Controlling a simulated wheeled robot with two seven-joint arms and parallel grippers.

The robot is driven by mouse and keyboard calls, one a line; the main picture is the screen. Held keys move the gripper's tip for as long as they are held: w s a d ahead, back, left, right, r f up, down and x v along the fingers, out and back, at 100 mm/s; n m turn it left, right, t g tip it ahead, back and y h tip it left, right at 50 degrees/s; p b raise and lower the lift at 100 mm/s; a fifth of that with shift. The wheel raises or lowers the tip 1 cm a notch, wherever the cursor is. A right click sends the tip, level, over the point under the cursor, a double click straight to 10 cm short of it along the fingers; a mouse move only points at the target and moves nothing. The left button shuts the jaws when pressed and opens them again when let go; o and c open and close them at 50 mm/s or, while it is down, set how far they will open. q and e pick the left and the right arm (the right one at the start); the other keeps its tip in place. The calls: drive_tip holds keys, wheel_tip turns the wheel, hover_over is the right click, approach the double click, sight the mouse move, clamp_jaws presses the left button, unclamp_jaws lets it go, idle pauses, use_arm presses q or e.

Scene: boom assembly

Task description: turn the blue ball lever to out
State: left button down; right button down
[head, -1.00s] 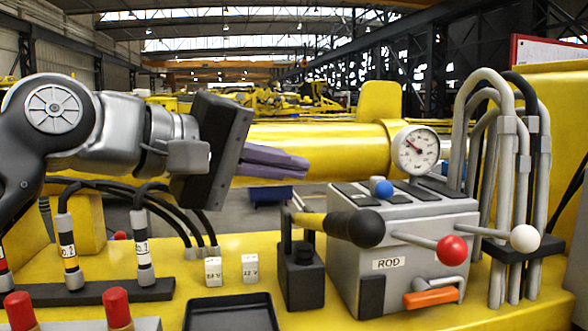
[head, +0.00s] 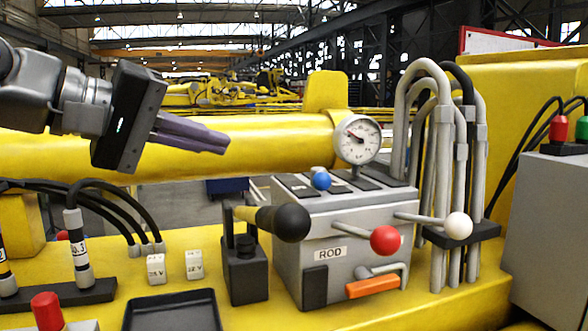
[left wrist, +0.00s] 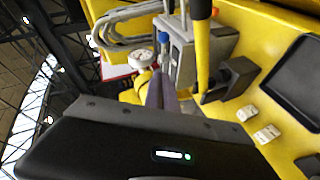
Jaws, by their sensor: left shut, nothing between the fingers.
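The blue ball lever (head: 321,180) stands on top of the grey control box marked ROD (head: 330,228). Its ball also shows in the left wrist view (left wrist: 163,37). My left gripper (head: 226,143) is shut and empty, with its purple fingers pointing right. It is above and to the left of the blue ball, apart from it. In the left wrist view the fingers (left wrist: 161,88) point toward the box. My right gripper is in neither view.
A black-knobbed lever with a yellow shaft (head: 284,222), a red ball (head: 385,240), a white ball (head: 458,226) and an orange handle (head: 373,287) are around the box. A gauge (head: 357,139) is behind it. Grey hoses (head: 440,170) rise at right. A black tray (head: 172,312) lies in front.

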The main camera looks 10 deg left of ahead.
sight(320, 179)
use_arm(q)
drive_tip(key=s+d+f+p+x, duration=0.1)
drive_tip(key=s+d+p+x, duration=0.1)
drive_tip(key=x, duration=1.1)
drive_tip(key=shift+w, duration=0.15)
drive_tip(key=shift+d, duration=0.1)
